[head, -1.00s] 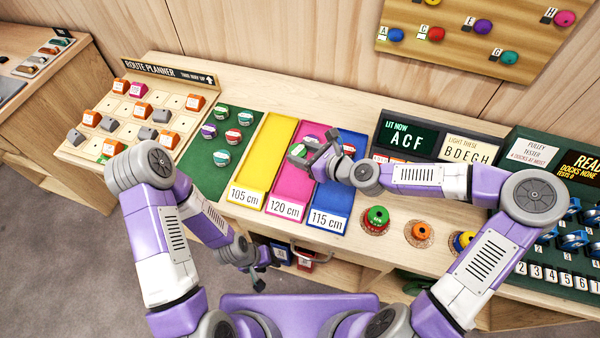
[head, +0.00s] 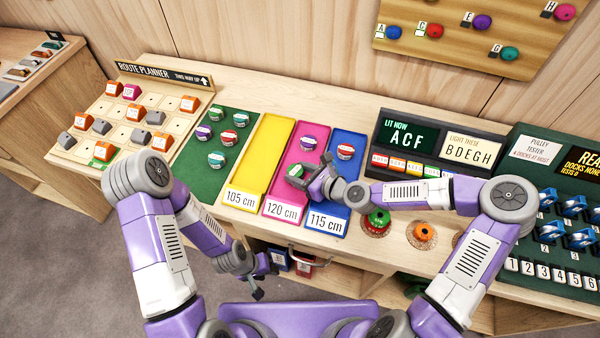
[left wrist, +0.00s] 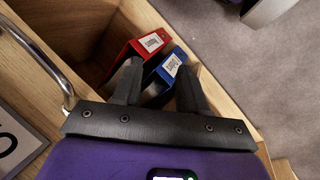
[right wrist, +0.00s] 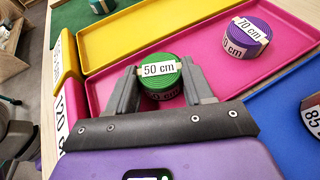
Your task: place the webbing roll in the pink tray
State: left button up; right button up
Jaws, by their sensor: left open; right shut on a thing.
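A green webbing roll labelled 50 cm (right wrist: 161,76) is between the fingers of my right gripper (right wrist: 165,85). It also shows in the head view (head: 295,170). My right gripper (head: 303,178) is shut on it over the front half of the pink tray (head: 283,191), labelled 120 cm. I cannot tell whether the roll touches the tray floor. A purple roll labelled 70 cm (right wrist: 246,38) lies in the same pink tray, farther back. My left gripper (head: 258,291) is open and empty, low in front of the counter.
A yellow tray (head: 262,155) on the left looks empty. A blue tray (head: 350,172) on the right holds a roll (head: 345,151). Several rolls stand on a green mat (head: 190,178). Red (left wrist: 133,58) and blue (left wrist: 163,75) boxes sit below the left gripper.

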jog(key=o, duration=1)
jog(key=shift+f, duration=0.1)
jog(key=shift+o, duration=0.2)
jog(key=shift+r, duration=0.25)
jog(key=p+v, duration=0.4)
jog(key=v, duration=0.8)
jog(key=shift+f, duration=0.1)
